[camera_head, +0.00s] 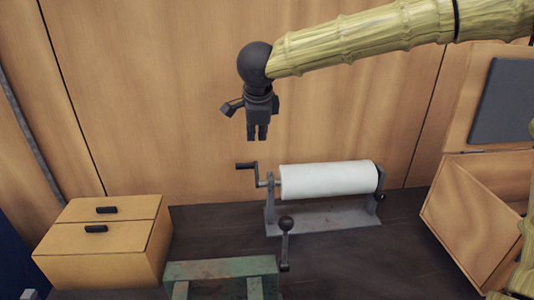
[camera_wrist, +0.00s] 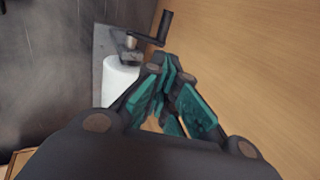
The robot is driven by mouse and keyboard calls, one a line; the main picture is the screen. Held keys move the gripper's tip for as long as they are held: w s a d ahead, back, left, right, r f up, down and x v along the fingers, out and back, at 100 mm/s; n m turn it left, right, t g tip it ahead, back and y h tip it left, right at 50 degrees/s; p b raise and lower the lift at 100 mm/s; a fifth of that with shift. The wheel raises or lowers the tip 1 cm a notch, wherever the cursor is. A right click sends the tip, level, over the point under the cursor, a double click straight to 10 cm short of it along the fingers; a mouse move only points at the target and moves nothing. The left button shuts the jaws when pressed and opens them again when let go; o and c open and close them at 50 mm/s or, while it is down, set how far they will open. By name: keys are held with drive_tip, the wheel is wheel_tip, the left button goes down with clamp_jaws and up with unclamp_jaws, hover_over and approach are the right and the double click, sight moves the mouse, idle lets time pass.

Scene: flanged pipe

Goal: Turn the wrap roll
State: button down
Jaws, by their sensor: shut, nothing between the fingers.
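The white wrap roll (camera_head: 328,179) lies horizontally on a grey metal stand (camera_head: 330,219) at the back of the dark bench. Its crank handle (camera_head: 251,168) sticks out at the roll's left end. In the wrist view the roll (camera_wrist: 121,79) shows in part, with the crank (camera_wrist: 153,37) beyond the fingers. My gripper (camera_head: 258,137) points down above and near the crank, apart from it in the head view. Its fingers are shut and empty. In the wrist view my gripper (camera_wrist: 165,70) hides part of the roll.
A wooden drawer box (camera_head: 105,262) stands at the left. A green stand (camera_head: 222,268) and a ball-topped lever (camera_head: 286,245) are in front of the roll. An open wooden box (camera_head: 467,240) is at the right. A wooden wall (camera_head: 170,100) rises behind.

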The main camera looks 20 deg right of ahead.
sight(256, 164)
drive_tip(key=p+x, duration=0.2)
drive_tip(key=x, duration=1)
drive_tip(key=shift+d+f+p, duration=0.15)
drive_tip(key=shift+f+p, duration=0.25)
drive_tip(key=shift+w+f, duration=0.2)
drive_tip(key=shift+f, duration=0.15)
